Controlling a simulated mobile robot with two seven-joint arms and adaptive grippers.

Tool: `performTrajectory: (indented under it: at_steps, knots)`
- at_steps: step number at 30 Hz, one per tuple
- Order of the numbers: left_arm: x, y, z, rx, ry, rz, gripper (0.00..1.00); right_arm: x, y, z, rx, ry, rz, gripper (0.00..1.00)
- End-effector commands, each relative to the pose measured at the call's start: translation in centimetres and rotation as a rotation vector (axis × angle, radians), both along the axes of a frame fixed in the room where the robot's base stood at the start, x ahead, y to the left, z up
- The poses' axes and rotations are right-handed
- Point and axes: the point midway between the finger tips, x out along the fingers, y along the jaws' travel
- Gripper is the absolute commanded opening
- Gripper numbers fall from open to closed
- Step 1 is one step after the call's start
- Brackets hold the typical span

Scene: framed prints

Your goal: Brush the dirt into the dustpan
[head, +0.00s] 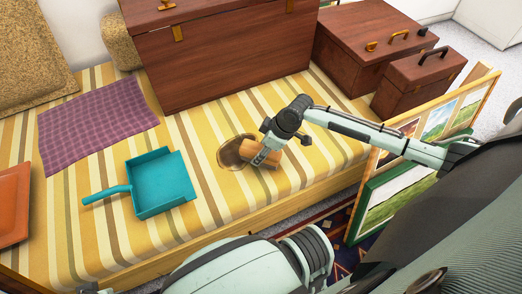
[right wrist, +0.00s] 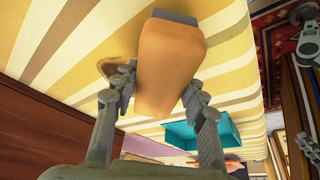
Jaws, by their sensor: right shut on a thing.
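The teal dustpan (head: 163,184) lies on the striped bed cover, its handle pointing left. A brown dirt patch (head: 229,153) lies on the cover to the right of the dustpan, apart from it. My right gripper (head: 270,148) is shut on the wooden brush (head: 257,152), which is over or beside the right part of the dirt. In the right wrist view the brush (right wrist: 170,65) sits between the two fingers (right wrist: 155,90), a grey end at the top. The dustpan (right wrist: 217,130) shows behind it. Whether the brush touches the cover is unclear. My left gripper is out of view.
A large wooden chest (head: 225,50) stands behind the dirt, with smaller cases (head: 418,80) to the right. A purple cloth (head: 98,122) lies behind the dustpan. Framed prints (head: 405,190) lean at the bed's right edge. The cover between dustpan and dirt is clear.

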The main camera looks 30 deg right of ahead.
Motion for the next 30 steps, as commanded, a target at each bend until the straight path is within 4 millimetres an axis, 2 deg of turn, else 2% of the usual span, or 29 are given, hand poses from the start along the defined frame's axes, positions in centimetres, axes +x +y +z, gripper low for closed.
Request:
performTrajectory:
  at_steps: [30]
  knots:
    - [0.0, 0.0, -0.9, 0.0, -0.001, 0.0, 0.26, 0.0, 0.0, -1.9, 0.001, -0.001, 0.0, 0.19]
